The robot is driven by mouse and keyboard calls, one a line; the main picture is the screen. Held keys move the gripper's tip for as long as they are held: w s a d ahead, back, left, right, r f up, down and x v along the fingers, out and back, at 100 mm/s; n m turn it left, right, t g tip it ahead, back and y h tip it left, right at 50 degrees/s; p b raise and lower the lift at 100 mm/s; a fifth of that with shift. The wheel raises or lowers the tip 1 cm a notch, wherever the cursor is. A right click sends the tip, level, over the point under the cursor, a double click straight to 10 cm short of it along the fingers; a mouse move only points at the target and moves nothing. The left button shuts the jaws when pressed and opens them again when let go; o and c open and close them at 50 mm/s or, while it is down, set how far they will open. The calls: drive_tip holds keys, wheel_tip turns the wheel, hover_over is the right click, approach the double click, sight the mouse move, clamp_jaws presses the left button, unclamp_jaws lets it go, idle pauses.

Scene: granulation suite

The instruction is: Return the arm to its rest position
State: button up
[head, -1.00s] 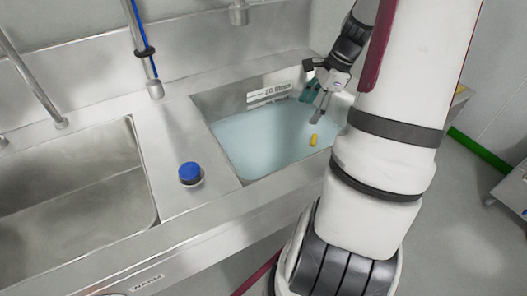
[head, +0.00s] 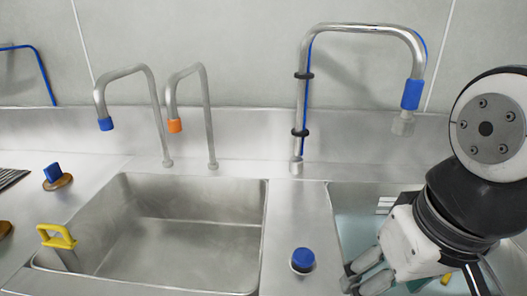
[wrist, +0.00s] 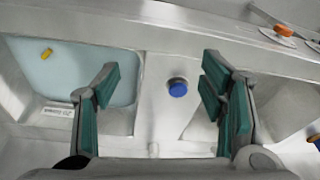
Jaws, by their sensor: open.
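My gripper (wrist: 162,105) is open and empty in the wrist view, its two green-padded fingers spread wide above the counter strip between the basins. The blue-capped object (wrist: 177,87) shows between the fingers but lies below them on the counter, apart from them. In the head view my gripper (head: 362,282) is at the lower right, over the near left part of the right basin, partly cut off by the lower edge. The blue-capped object (head: 303,260) stands left of it on the strip.
The right basin (wrist: 60,70) holds bluish liquid with a small yellow object (wrist: 47,53) in it. The left basin (head: 185,240) is empty, with a yellow-handled item (head: 57,236) on its left rim. A tall faucet (head: 302,95) and two shorter taps (head: 208,110) rise behind.

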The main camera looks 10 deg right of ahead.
drive_tip(key=shift+s+a+n, duration=0.1)
drive_tip(key=shift+s+n, duration=0.2)
drive_tip(key=shift+s, duration=0.05)
